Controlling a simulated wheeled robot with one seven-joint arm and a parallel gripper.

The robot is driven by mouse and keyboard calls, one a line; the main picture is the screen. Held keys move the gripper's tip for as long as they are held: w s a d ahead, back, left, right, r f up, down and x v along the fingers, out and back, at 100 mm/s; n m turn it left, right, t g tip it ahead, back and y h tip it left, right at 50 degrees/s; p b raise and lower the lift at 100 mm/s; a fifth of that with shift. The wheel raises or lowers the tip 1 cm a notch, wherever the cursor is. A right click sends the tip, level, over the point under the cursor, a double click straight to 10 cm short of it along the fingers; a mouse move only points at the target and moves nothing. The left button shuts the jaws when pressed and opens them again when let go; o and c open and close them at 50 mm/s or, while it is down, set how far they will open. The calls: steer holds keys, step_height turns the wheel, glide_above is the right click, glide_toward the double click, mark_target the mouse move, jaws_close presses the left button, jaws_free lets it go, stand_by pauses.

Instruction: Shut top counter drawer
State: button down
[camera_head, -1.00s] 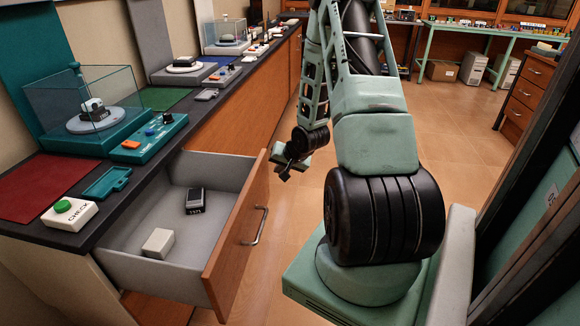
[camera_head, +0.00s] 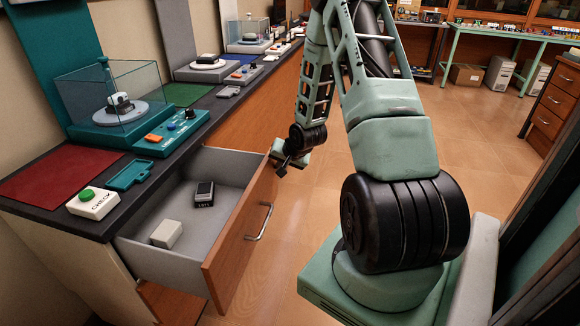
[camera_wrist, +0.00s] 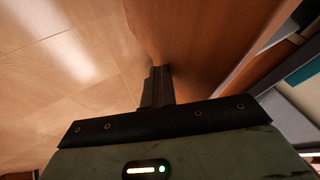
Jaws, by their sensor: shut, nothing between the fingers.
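The top counter drawer (camera_head: 150,215) is pulled open from the counter, with its grey inside showing. Its wooden front (camera_head: 238,245) has a metal bar handle (camera_head: 260,222). My gripper (camera_head: 280,166) is at the far end of the drawer front, close to its upper edge. In the wrist view my gripper (camera_wrist: 158,84) has its fingers together and empty, beside a wooden panel (camera_wrist: 205,45). I cannot tell whether the fingers touch it. A dark device (camera_head: 204,193) and a white block (camera_head: 166,234) lie inside the drawer.
The dark countertop (camera_head: 50,212) carries a CHECK button box (camera_head: 93,204), a teal tray (camera_head: 130,174) and a glass-covered display (camera_head: 120,100). Open tiled floor (camera_head: 480,135) lies to the right of the counter.

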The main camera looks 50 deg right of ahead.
mark_target(222, 156)
steer(key=w+a, duration=0.2)
steer(key=w, duration=0.4)
steer(key=w+a+b, duration=0.1)
steer(key=w+a, duration=0.2)
steer(key=w, duration=0.3)
steer(key=w+a, duration=0.2)
steer(key=w, duration=0.4)
steer(key=shift+w+a, duration=0.4)
